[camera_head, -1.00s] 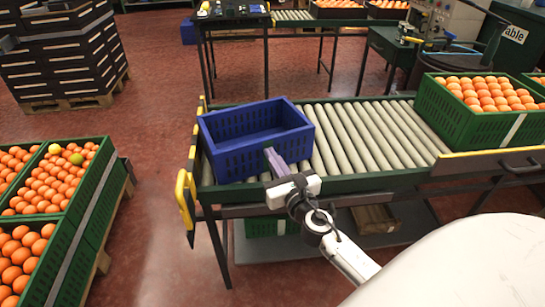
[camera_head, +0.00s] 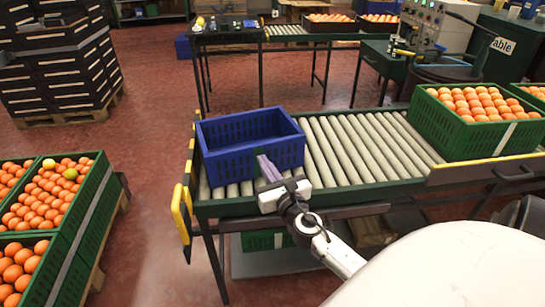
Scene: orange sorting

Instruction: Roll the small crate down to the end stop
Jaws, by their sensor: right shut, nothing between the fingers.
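The small blue crate (camera_head: 240,163) stands empty and upright on the roller conveyor (camera_head: 350,150), at its left end. Its left side is close to the yellow-edged end stop (camera_head: 186,200); I cannot tell whether they touch. My right gripper (camera_head: 266,166) is at the near right part of the crate's front wall, its purple fingers shut with nothing between them. I cannot tell whether the fingers touch the crate. My left gripper is out of view.
A green crate of oranges (camera_head: 480,143) stands at the conveyor's right end, with bare rollers between it and the blue crate. Green crates of oranges (camera_head: 85,215) stand on the left. Black stacked crates (camera_head: 60,70) are at the back left. Red floor lies between.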

